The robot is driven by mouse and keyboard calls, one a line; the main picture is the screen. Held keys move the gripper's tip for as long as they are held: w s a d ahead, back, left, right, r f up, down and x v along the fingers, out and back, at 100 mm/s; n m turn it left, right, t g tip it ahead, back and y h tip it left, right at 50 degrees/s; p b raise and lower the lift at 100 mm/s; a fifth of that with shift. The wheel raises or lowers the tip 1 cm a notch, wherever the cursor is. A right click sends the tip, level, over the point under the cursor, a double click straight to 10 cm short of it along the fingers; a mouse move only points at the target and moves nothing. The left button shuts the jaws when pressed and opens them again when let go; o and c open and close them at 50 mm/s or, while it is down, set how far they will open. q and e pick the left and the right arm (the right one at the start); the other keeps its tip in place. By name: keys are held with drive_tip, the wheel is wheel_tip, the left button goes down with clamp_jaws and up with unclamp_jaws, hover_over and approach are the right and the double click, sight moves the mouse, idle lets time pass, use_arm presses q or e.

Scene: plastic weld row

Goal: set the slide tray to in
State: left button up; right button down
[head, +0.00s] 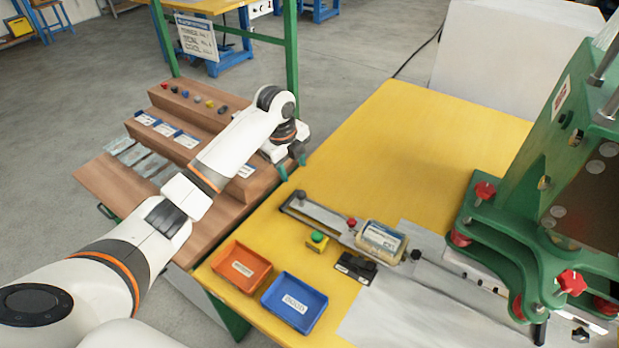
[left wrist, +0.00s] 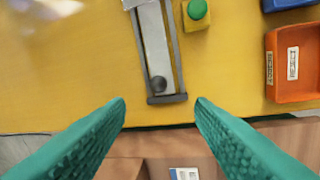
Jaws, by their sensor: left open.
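The slide tray (head: 325,214) is a long grey strip in a dark channel on the yellow table. It runs from near the table's left edge toward the green press, and a round dark knob (head: 300,196) stands at its near-left end. In the left wrist view the tray (left wrist: 155,42) runs up from the table edge, with the knob (left wrist: 158,84) at its lower end. My left gripper (head: 292,166) is open and empty at the table's left edge. In the left wrist view its fingertips (left wrist: 160,104) are on either side of the channel's end, apart from the knob.
A green button (head: 317,239) on a yellow box, an orange bin (head: 241,267) and a blue bin (head: 294,303) are in front. The green press (head: 520,220) stands right. The table's back is clear.

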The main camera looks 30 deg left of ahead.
use_arm(q)
hover_over(300, 192)
drive_tip(key=s, duration=0.2)
wheel_tip(300, 192, down, 5)
drive_tip(key=f, duration=0.2)
drive_tip(key=w+f, duration=0.2)
drive_tip(key=f, duration=0.1)
drive_tip(key=shift+f, duration=0.75)
use_arm(e)
drive_tip(key=shift+s+a, duration=0.2)
drive_tip(key=shift+s, duration=0.35)
use_arm(q)
clamp_jaws()
use_arm(e)
drive_tip(key=shift+s, duration=0.25)
